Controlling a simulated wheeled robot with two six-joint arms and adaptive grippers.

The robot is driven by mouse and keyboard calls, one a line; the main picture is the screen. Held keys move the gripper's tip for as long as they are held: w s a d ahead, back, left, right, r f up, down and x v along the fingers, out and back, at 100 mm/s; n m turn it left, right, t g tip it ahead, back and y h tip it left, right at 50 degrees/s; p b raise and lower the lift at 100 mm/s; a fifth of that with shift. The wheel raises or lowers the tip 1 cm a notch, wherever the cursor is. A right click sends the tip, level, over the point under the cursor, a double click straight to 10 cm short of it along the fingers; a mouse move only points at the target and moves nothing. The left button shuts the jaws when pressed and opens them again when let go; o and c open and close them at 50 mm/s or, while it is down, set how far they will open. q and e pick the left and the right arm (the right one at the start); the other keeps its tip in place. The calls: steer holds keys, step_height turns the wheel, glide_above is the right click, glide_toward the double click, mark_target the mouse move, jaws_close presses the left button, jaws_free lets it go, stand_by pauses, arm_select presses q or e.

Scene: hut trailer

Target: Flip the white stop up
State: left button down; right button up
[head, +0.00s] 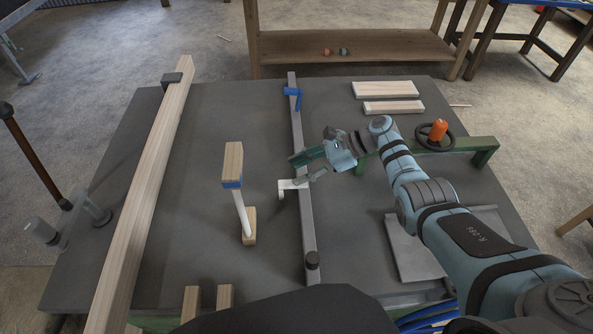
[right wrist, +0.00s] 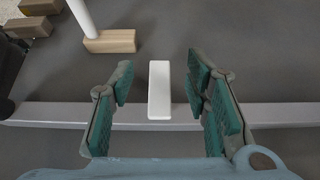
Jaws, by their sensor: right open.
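The white stop (head: 290,184) is a small flat arm on a long grey metal rail (head: 307,215) that runs front to back across the dark table. It lies out to the left of the rail. In the right wrist view the white stop (right wrist: 159,90) shows as a white bar crossing the rail (right wrist: 270,115). My right gripper (head: 307,167) is open just above and behind the stop. In the right wrist view its green-padded fingers (right wrist: 160,76) stand on either side of the stop, with gaps on both sides. My left gripper is not in view.
A white rod joins wooden blocks (head: 232,165) left of the rail. A long wooden beam (head: 150,190) lies further left. An orange-knobbed handwheel (head: 438,132) stands right.

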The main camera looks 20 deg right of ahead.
steer(key=v, duration=1)
steer(key=shift+s+d+r, duration=0.1)
